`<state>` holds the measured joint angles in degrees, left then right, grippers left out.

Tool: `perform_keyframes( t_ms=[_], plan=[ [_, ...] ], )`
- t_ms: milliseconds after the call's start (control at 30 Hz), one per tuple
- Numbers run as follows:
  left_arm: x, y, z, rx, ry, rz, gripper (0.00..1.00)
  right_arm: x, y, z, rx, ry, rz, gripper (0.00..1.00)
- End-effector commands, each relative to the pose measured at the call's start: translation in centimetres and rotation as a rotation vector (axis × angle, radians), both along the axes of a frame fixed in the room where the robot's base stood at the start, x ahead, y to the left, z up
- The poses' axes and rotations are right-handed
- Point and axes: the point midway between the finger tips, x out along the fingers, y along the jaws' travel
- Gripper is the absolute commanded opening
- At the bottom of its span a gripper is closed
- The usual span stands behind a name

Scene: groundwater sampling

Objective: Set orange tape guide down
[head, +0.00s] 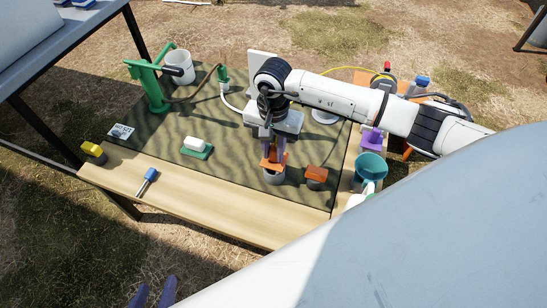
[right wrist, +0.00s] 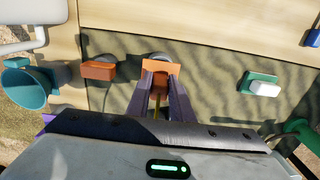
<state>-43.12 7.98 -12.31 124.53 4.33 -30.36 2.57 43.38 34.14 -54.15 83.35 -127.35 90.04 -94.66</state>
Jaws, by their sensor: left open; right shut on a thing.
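The orange tape guide (head: 274,160) is between the purple fingers of my right gripper (head: 273,154), which is shut on it. In the right wrist view the guide (right wrist: 160,66) shows as an orange plate at the fingertips (right wrist: 161,78). A grey round pipe or cup (head: 274,177) is directly below the guide in the head view; its rim (right wrist: 155,55) shows just past the guide in the right wrist view. I cannot tell if guide and rim touch. My left gripper (head: 154,293) is open and empty at the bottom edge, off the table.
An orange-brown block (head: 316,174) sits right of the grey pipe. A white block on a green base (head: 196,146), a blue-handled tool (head: 148,179) and a teal cup (head: 369,170) stand around. A green pump (head: 150,85) is at back left. The front wooden strip (head: 220,210) is mostly clear.

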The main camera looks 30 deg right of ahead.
Motion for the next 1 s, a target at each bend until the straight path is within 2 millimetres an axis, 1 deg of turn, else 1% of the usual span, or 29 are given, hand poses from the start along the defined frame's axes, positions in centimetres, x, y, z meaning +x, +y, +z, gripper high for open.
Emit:
perform_keyframes(
  t_ms=[33, 100, 167, 400, 533, 567, 633, 667, 900, 1000],
  plan=[
    [-0.1, 0.0, -0.4, -0.001, 0.002, 0.001, 0.42, -0.1, 0.0, -1.0, 0.0, 0.003, -0.001, 0.0],
    [-0.3, 0.0, -0.7, -0.003, 0.006, 0.002, 0.42, -0.1, 0.1, -2.1, 0.001, 0.005, 0.0, 0.0],
    [-0.4, 0.0, -0.9, -0.005, 0.009, 0.003, 0.42, -0.1, 0.1, -2.7, 0.0, 0.003, 0.001, 0.0],
    [-0.5, -0.1, -0.6, -0.008, 0.008, 0.003, 0.42, 0.0, 0.0, -2.8, 0.0, 0.0, 0.002, 0.0],
    [-0.5, -0.1, -1.0, -0.008, 0.013, 0.001, 0.42, 0.0, 0.0, -3.2, -0.001, 0.001, 0.002, 0.0],
    [-0.5, -0.2, -0.8, -0.009, 0.015, 0.0, 0.42, 0.0, 0.0, -3.0, -0.001, 0.001, 0.002, 0.25],
    [-0.3, -0.2, -0.7, -0.008, 0.012, 0.0, 0.42, -0.1, 0.0, -3.0, 0.0, 0.001, 0.002, 0.37],
    [-0.2, -0.2, -0.6, -0.009, 0.01, 0.0, 0.42, -0.1, 0.0, -3.0, 0.0, 0.001, 0.002, 0.39],
    [0.3, -0.2, -0.3, -0.008, -0.002, -0.001, 0.42, -0.1, 0.0, -3.0, 0.0, 0.001, 0.002, 0.39],
    [0.4, -0.2, 0.2, -0.008, -0.008, 0.0, 0.42, -0.1, 0.0, -2.6, 0.0, 0.001, 0.002, 0.39]
  ],
)
